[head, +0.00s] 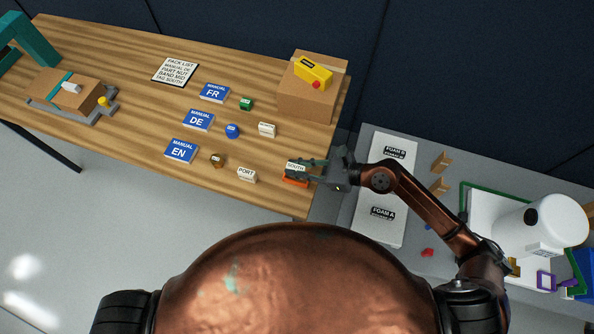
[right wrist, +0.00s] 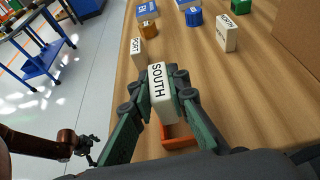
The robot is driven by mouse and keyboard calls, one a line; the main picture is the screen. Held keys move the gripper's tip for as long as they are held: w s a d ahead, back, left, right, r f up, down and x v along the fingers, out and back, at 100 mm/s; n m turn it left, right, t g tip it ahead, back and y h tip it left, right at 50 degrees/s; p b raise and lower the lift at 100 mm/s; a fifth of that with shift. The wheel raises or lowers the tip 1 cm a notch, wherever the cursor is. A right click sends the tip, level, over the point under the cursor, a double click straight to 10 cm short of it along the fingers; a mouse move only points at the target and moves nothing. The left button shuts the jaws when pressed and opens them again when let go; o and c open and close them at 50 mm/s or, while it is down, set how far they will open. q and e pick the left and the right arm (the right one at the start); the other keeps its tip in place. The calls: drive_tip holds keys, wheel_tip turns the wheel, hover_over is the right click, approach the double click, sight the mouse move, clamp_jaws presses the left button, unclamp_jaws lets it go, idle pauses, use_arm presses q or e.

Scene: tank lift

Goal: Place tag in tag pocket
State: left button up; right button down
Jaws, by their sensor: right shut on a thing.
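The white SOUTH tag (head: 295,168) is between the fingers of my right gripper (head: 300,172), at the right end of the wooden table. In the right wrist view the SOUTH tag (right wrist: 160,92) stands upright with a finger on each side, and the gripper is shut on it. A small orange frame (right wrist: 180,140) lies just below and beside the tag; I cannot tell if they touch. I cannot make out a tag pocket for certain. A copper arm with a small dark gripper (right wrist: 88,150), likely my left, shows far off at lower left; its jaws are too small to read.
A PORT tag (head: 247,175) and another white tag (head: 267,130) stand nearby. Manuals (head: 198,120), coloured parts (head: 232,131) and a pack list (head: 175,72) are spread over the table (head: 130,140). A cardboard box (head: 305,103) stands behind; another carton (head: 75,90) is far left.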

sight(298, 180)
drive_tip(key=shift+w+d+f+b, duration=0.1)
drive_tip(key=shift+w+f+b, duration=0.05)
drive_tip(key=shift+f, duration=0.8)
drive_tip(key=shift+w+f+b, duration=0.15)
drive_tip(key=shift+f, duration=0.8)
drive_tip(key=shift+s+f+b, duration=0.1)
drive_tip(key=shift+f+b, duration=0.45)
drive_tip(key=shift+f, duration=0.2)
drive_tip(key=c, duration=1.8)
unclamp_jaws()
drive_tip(key=shift+s+f, duration=0.1)
drive_tip(key=shift+f, duration=0.2)
drive_tip(key=shift+c, duration=0.2)
drive_tip(key=shift+d, duration=0.1)
drive_tip(key=shift+r, duration=0.1)
drive_tip(key=shift+r+p, duration=0.3)
drive_tip(key=shift+p, duration=0.1)
drive_tip(key=r+v, duration=0.1)
drive_tip(key=v, duration=1.1)
drive_tip(key=shift+r, duration=0.15)
